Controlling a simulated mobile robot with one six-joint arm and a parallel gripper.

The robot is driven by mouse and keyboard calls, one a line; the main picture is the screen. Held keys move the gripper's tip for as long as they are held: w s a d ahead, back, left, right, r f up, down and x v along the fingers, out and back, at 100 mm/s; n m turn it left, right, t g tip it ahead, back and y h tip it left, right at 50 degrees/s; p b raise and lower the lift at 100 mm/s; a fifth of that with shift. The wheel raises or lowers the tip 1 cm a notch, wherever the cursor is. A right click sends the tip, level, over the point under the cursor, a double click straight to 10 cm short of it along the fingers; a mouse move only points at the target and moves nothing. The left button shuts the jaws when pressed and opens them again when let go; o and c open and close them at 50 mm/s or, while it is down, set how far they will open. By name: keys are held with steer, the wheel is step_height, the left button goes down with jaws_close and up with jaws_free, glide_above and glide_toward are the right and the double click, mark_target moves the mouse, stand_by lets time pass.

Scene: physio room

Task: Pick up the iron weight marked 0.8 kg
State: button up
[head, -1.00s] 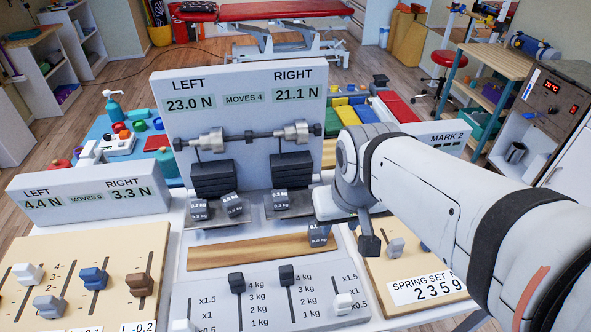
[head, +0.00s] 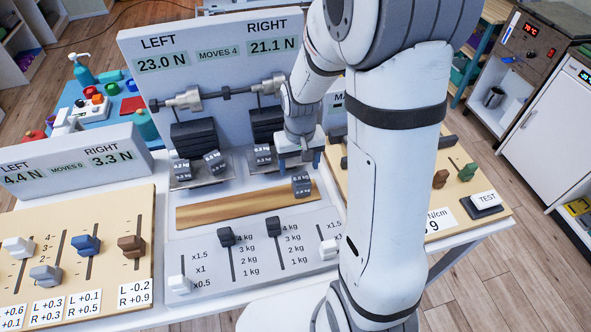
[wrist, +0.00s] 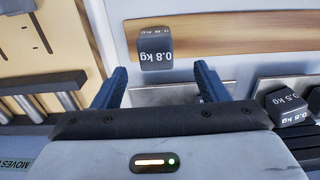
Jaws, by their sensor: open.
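The dark grey iron weight marked 0.8 kg (wrist: 155,52) shows upside down in the wrist view, just beyond and between my fingertips. In the head view a small grey weight (head: 302,186) at the right end of the wooden strip (head: 240,208) matches it, though its marking is too small to read there. My gripper (head: 298,162) is open and empty, with its blue fingers pointing down just behind that weight. In the wrist view the fingers of my gripper (wrist: 157,82) stand on both sides, apart from the weight.
Other small weights lie on the left tray (head: 200,183) and the right tray, including a 0.5 kg one (wrist: 288,108) beside my gripper. The upright display panel (head: 145,62) stands close behind my gripper. Slider knobs (head: 274,225) rise in front of the strip.

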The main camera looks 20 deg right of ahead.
mark_target(301, 178)
step_height(301, 178, down, 4)
steer(key=shift+r, duration=0.25)
steer(key=shift+s+d+f+p, duration=0.15)
steer(key=shift+f+p, duration=0.1)
steer(key=shift+f, duration=1)
steer(key=shift+d+f+p, duration=0.1)
steer(key=shift+f+p, duration=0.15)
steer(key=shift+f, duration=1)
steer(key=shift+c, duration=0.4)
jaws_close()
